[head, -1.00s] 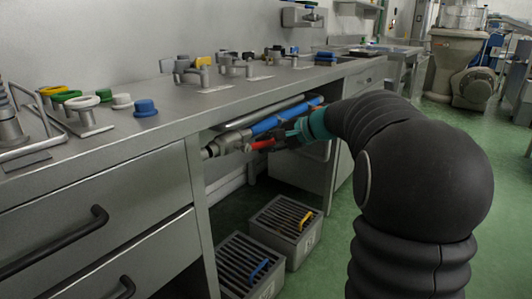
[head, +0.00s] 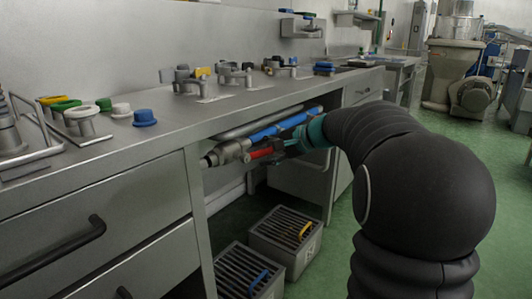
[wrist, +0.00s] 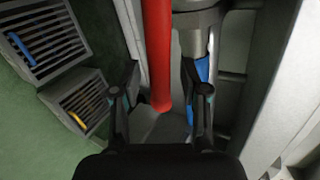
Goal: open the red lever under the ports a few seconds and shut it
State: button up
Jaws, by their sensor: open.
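The red lever (head: 259,153) is a short bar at the metal valve (head: 228,151) under the bench top, beside a blue pipe (head: 272,130). In the wrist view the lever (wrist: 158,50) is a long red bar running down between my fingers, with its end near the fingertips. My gripper (wrist: 160,92) is open, one finger on each side of the lever, with visible gaps. The blue pipe (wrist: 202,70) shows behind the right finger. In the head view my gripper (head: 278,147) is small and partly hides the lever's right end.
The steel bench top (head: 180,130) overhangs the valve, with several coloured caps and fittings on it. Drawers (head: 110,215) close off the left. Two slatted grey crates, one behind (head: 313,243) and one in front, stand on the green floor below.

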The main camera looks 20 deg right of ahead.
jog(key=v, duration=1.2)
notch_tip(320, 180, down, 8)
jog(key=s+d+g+h, duration=0.1)
jog(key=s+d+h, duration=0.1)
jog(key=s+a+f+n+g+h+p, duration=0.1)
jog(key=s+a+f+n+g+h, duration=0.2)
jog(key=s+f, duration=0.35)
jog(key=s+a+r+n+h+p, duration=0.1)
jog(key=s+a+n+p, duration=0.2)
jog(key=s+a, duration=0.3)
jog(key=s+a+r+n+h+p, duration=0.2)
jog(key=s+a+n, duration=0.3)
jog(key=s, duration=0.8)
jog(key=shift+a+r+n+p, duration=0.2)
jog(key=shift+a+n+p, duration=0.3)
jog(key=shift+a, duration=0.35)
